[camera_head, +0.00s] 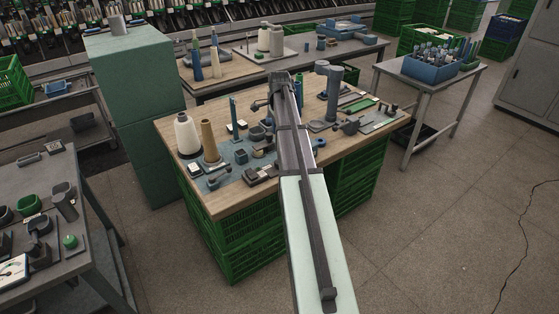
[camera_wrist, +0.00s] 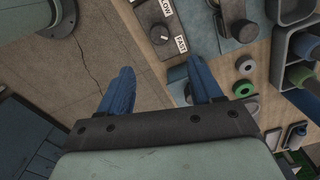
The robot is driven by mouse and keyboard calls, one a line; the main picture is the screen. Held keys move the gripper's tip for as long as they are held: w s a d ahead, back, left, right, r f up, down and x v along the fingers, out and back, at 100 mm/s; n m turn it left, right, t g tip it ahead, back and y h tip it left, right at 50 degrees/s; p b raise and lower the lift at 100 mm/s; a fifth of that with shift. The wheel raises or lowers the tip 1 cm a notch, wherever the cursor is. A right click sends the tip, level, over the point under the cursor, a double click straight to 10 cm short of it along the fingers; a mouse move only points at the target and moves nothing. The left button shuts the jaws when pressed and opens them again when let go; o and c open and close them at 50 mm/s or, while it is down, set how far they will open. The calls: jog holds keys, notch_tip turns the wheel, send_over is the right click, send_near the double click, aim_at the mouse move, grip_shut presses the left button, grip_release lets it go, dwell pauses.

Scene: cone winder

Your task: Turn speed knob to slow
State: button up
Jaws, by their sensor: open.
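The speed knob (camera_wrist: 159,34) is a dark round knob on a grey panel near the top middle of the wrist view. White labels beside it read SLOW (camera_wrist: 166,8), partly cut by the picture edge, and FAST (camera_wrist: 181,44). The knob's pointer direction is too small to tell. My gripper (camera_wrist: 161,66) is open, with two blue fingers spread wide and nothing between them. The knob shows beyond the fingertips, between them in the picture and apart from them. In the head view my arm hides the gripper and part of the bench.
The wooden bench top (camera_head: 228,207) holds a white cone (camera_head: 187,136), a tan cone (camera_head: 209,142) and several small parts. Green crates (camera_head: 238,243) stand under it. A side table with a blue bin (camera_head: 432,70) is at the right. The floor on the right is open.

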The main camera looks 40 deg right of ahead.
notch_tip(320, 180, down, 13)
jog(key=shift+f, duration=0.1)
dwell(0.5)
jog(key=shift+c, duration=0.2)
jog(key=c, duration=1)
